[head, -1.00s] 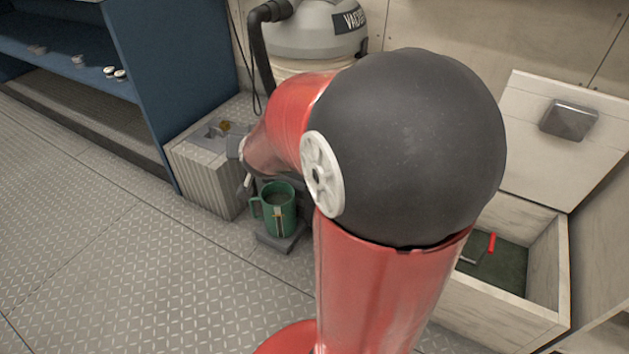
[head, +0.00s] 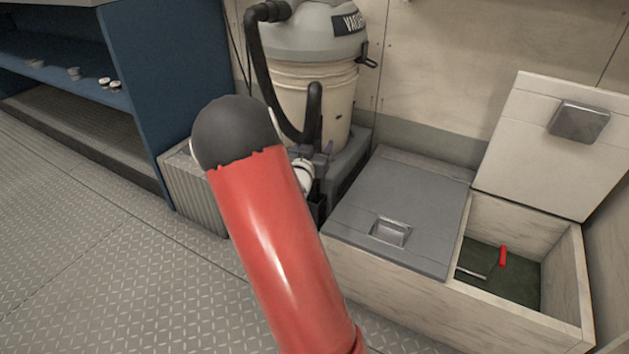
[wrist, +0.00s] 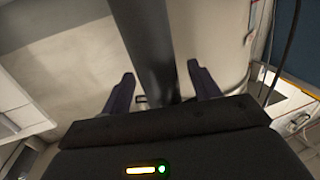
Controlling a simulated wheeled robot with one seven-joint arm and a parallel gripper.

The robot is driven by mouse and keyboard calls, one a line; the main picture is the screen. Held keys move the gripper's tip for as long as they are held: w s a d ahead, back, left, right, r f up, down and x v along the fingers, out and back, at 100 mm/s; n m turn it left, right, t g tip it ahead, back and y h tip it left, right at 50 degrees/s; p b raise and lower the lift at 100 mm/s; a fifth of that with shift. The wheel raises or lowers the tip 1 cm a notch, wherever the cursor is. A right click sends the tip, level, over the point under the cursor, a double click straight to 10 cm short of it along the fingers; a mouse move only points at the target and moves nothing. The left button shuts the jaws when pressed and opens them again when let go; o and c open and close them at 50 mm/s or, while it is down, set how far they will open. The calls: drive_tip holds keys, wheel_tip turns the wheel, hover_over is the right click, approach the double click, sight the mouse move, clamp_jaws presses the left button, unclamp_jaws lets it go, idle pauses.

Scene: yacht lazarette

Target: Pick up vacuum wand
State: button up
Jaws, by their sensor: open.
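The vacuum wand (head: 314,104) is a dark tube standing in front of the vacuum's cream drum; its lower part is hidden by my gripper and arm. In the wrist view the wand (wrist: 146,42) runs down the middle between my two fingers. My gripper (wrist: 161,78) is open, with a gap showing on each side of the tube. In the head view my gripper (head: 320,152) is small and partly hidden behind my arm, at the wand's lower visible part. A black hose (head: 262,75) loops from the vacuum's top down toward the wand.
The grey vacuum (head: 318,35) stands against the wall. Right of it are a closed grey hatch (head: 395,205) and an open locker (head: 535,225) holding a red-handled tool (head: 502,257). A blue shelf unit (head: 165,75) and ribbed box (head: 195,200) are left. The floor in front is clear.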

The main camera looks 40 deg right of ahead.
drive_tip(key=shift+x, duration=1.05)
drive_tip(key=shift+r, duration=0.1)
drive_tip(key=c, duration=1.1)
drive_tip(key=shift+o, duration=0.2)
drive_tip(key=shift+r, duration=0.1)
wheel_tip(320, 180, up, 20)
drive_tip(key=p, duration=0.4)
drive_tip(key=shift+a, duration=0.15)
